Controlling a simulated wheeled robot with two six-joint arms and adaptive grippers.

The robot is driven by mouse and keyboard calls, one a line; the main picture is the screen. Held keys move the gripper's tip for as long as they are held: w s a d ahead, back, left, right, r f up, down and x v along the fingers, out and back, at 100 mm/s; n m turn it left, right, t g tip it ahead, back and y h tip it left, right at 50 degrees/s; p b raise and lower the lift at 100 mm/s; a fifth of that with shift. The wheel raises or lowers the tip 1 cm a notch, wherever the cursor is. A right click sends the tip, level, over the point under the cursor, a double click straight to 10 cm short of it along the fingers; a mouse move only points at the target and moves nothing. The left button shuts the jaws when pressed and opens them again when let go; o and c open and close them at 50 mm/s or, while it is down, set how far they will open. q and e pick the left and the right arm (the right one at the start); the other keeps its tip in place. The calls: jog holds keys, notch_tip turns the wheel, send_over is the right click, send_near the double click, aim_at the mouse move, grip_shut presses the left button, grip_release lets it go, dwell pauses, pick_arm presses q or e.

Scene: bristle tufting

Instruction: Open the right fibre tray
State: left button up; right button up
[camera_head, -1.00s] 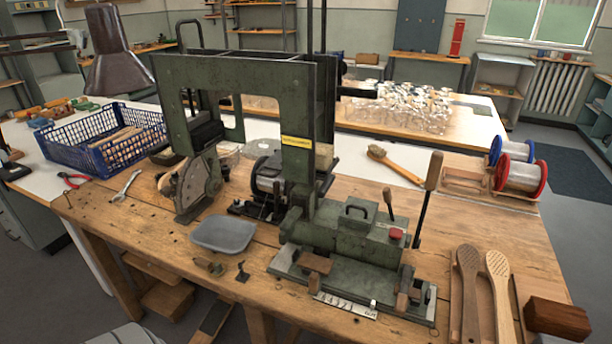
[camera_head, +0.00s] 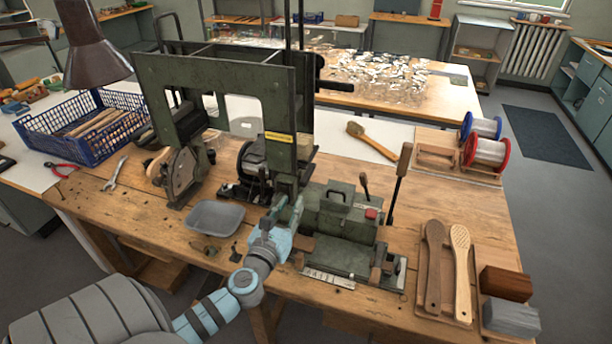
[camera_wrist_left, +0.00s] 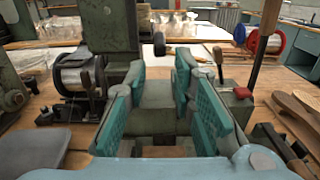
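The green tufting machine (camera_head: 215,85) stands on the wooden bench. At its right front is a green metal box (camera_head: 330,210) with a black handle (camera_head: 341,188) and a red button (camera_head: 371,214) on top. I cannot tell which part is the right fibre tray. My left gripper (camera_head: 287,212) is at the left end of this box, in front of the machine's column. In the left wrist view its teal fingers (camera_wrist_left: 158,88) are spread apart, with green metal of the machine showing between them and nothing held. Contact cannot be told. My right gripper is not in view.
A shallow grey tray (camera_head: 218,212) lies left of my left gripper. A lever (camera_head: 399,182) stands upright behind the box. Two brush bodies (camera_head: 459,270), wooden blocks and wire spools (camera_head: 486,151) are to the right. A blue basket (camera_head: 92,125) is at the left.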

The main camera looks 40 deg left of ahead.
aim_at(302, 185)
pick_arm(q)
jog(key=x, duration=1.1)
jog(key=shift+w+a+f+b, duration=0.1)
jog(key=shift+w+a+b, duration=0.05)
jog(key=shift+w+b, duration=0.2)
grip_shut()
